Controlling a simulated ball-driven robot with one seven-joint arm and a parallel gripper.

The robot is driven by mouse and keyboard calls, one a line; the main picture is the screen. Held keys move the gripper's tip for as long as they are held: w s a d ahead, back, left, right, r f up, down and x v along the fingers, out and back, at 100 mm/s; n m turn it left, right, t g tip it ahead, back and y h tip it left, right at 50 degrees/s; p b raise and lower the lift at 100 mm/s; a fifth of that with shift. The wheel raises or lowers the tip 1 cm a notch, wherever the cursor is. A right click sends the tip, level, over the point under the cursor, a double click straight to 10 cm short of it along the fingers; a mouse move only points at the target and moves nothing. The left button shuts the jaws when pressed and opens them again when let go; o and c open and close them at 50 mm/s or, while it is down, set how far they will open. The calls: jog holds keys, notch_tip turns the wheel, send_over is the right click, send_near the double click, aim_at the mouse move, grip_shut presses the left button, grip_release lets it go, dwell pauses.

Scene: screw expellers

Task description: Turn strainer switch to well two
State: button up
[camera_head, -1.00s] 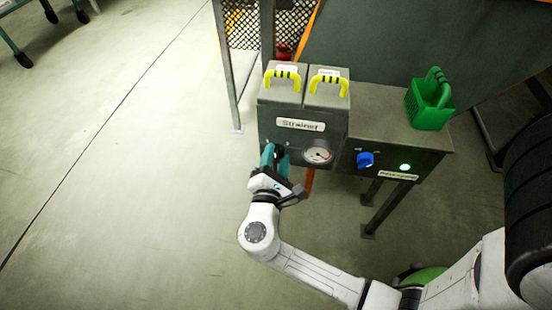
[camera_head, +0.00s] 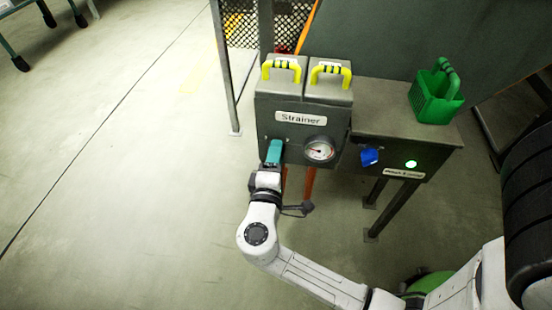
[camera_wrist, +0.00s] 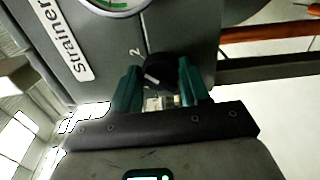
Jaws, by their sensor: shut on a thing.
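The grey strainer box (camera_head: 285,135) carries a "Strainer" label (camera_head: 300,118) and a round gauge (camera_head: 319,149) on its front. My gripper (camera_head: 273,153) is at the lower left of that front, left of the gauge, and hides the switch there. In the wrist view the dark strainer switch (camera_wrist: 158,72) sits between the two teal fingers of my gripper (camera_wrist: 160,85), which is shut on it. A white "2" mark (camera_wrist: 134,51) shows on the panel beside the switch. Which mark the switch points to I cannot tell.
Two yellow handles (camera_head: 281,68) top the box lids. A lower bench to the right holds a blue knob (camera_head: 369,156), a lit green button (camera_head: 411,164) and a green basket (camera_head: 437,97). An orange pipe (camera_wrist: 265,31) runs near the box.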

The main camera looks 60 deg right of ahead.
jog(key=shift+m, duration=0.3)
dwell(0.4)
jog(key=o, duration=1)
jog(key=p+v, duration=0.3)
jog(key=v, duration=0.7)
jog(key=shift+s+a, duration=0.15)
jog(key=shift+a, duration=0.25)
